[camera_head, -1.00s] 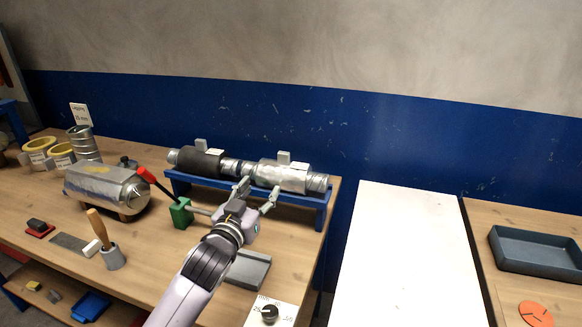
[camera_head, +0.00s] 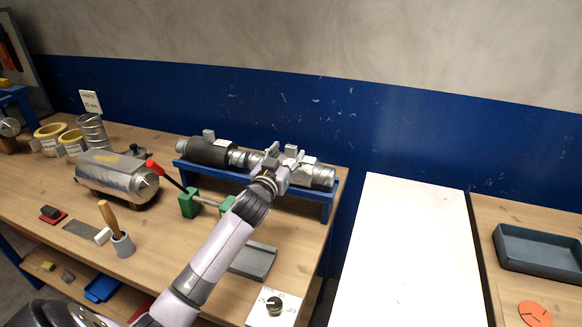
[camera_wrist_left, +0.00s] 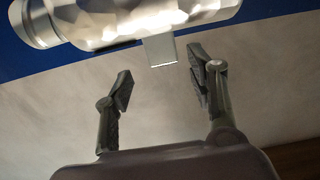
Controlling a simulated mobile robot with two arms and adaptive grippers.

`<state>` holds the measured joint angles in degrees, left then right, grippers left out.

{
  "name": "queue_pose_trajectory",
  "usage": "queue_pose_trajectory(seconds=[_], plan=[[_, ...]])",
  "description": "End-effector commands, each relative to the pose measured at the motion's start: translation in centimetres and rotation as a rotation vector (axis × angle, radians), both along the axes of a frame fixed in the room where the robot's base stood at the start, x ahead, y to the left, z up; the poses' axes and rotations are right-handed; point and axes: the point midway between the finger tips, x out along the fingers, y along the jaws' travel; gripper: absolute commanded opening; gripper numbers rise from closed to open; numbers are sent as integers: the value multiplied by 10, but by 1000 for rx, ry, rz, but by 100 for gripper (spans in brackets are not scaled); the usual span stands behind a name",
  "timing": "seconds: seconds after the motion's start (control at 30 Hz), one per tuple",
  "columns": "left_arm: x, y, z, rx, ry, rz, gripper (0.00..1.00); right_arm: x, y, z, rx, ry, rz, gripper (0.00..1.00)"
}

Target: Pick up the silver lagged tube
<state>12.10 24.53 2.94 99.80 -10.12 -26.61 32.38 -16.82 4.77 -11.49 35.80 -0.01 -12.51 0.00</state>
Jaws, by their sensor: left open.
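The silver lagged tube (camera_head: 320,176) lies on the right part of a blue rack (camera_head: 330,204), with my left gripper and forearm hiding part of it. My left gripper (camera_head: 283,155) is open at the tube. In the left wrist view the foil-wrapped tube (camera_wrist_left: 160,15) runs across the top, with a bare metal end at left. A small grey tab (camera_wrist_left: 160,50) sticks out from it toward the space between the open fingers (camera_wrist_left: 162,78). The fingers look clear of the tab. My right gripper is not in view.
A dark lagged tube (camera_head: 210,152) lies left on the same rack. A green clamp (camera_head: 189,203) with a red-tipped lever stands before the rack. A silver cylinder (camera_head: 112,173) sits further left. A grey tray (camera_head: 255,262) and a dial (camera_head: 273,305) are near the front.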

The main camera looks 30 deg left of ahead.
Motion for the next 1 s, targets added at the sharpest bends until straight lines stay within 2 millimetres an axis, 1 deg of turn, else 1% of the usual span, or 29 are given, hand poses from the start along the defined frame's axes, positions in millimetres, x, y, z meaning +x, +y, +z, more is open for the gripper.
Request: queue_pose_trajectory(seconds=[0.07, 0.23, 0.3, 0.4, 0.7, 1.0], plan=[[7, 3, 3, 1, 0, 1, 52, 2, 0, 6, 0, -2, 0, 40], [28, 13, 3, 0, 1, 2, 52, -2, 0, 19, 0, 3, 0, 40], [37, 14, 2, 0, 0, 1, 52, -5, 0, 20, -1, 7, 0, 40], [44, 16, 0, 0, 1, 1, 52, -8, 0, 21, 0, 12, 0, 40], [47, 16, -1, 0, 0, 0, 52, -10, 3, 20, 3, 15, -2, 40], [47, 16, -1, 0, 0, 0, 32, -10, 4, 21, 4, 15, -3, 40]])
